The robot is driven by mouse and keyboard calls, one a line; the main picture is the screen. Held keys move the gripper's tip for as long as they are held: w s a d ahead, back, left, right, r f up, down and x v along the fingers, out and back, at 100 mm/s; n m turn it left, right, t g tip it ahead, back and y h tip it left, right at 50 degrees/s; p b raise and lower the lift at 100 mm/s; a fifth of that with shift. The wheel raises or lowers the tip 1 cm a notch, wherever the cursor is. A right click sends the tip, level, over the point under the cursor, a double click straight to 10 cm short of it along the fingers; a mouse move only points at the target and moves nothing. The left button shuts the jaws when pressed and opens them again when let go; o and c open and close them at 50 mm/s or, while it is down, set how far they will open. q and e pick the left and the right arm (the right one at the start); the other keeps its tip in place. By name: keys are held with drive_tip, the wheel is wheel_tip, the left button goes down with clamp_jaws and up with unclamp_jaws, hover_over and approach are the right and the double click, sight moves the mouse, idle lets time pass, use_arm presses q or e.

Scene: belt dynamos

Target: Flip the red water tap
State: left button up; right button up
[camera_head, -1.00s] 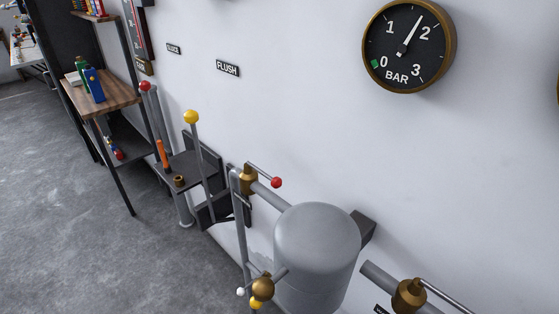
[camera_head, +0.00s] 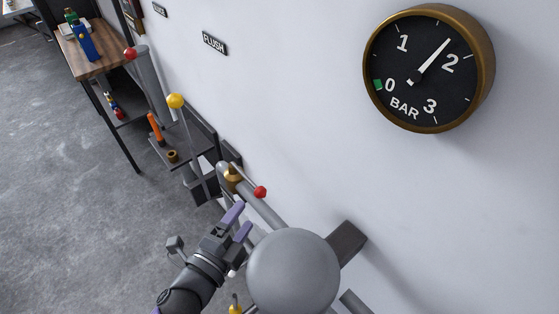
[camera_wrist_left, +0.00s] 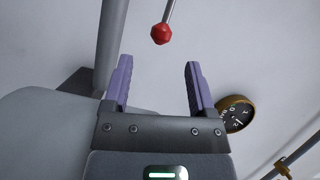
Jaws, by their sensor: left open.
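The red water tap has a red knob (camera_head: 260,192) on a thin grey lever, joined to a brass valve body (camera_head: 231,176) on the pipe by the wall. My left gripper (camera_head: 238,221) is open and empty, just below and left of the red knob in the head view. In the left wrist view the red knob (camera_wrist_left: 161,34) hangs beyond the fingertips, roughly between the two purple fingers (camera_wrist_left: 157,65), and is not touched. My right gripper is not in view.
A grey tank (camera_head: 293,272) stands right of my left gripper. A yellow-knobbed lever (camera_head: 176,101) and another red-knobbed lever (camera_head: 130,54) stand at the left. A pressure gauge (camera_head: 428,68) is on the wall. A wooden table (camera_head: 92,50) is at the back left.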

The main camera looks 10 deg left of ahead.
sight(260, 195)
use_arm(q)
drive_tip(key=shift+w+r, duration=0.1)
drive_tip(key=shift+w, duration=0.2)
drive_tip(key=x, duration=0.3)
drive_tip(key=shift+d, duration=0.15)
drive_tip(key=x, duration=0.4)
drive_tip(key=shift+w+d, duration=0.1)
drive_tip(key=shift+w, duration=0.15)
drive_tip(key=shift+w+d, duration=0.15)
drive_tip(key=shift+w, duration=0.45)
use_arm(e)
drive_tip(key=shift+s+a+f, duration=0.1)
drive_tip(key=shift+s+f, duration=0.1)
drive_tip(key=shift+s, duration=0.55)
use_arm(q)
clamp_jaws()
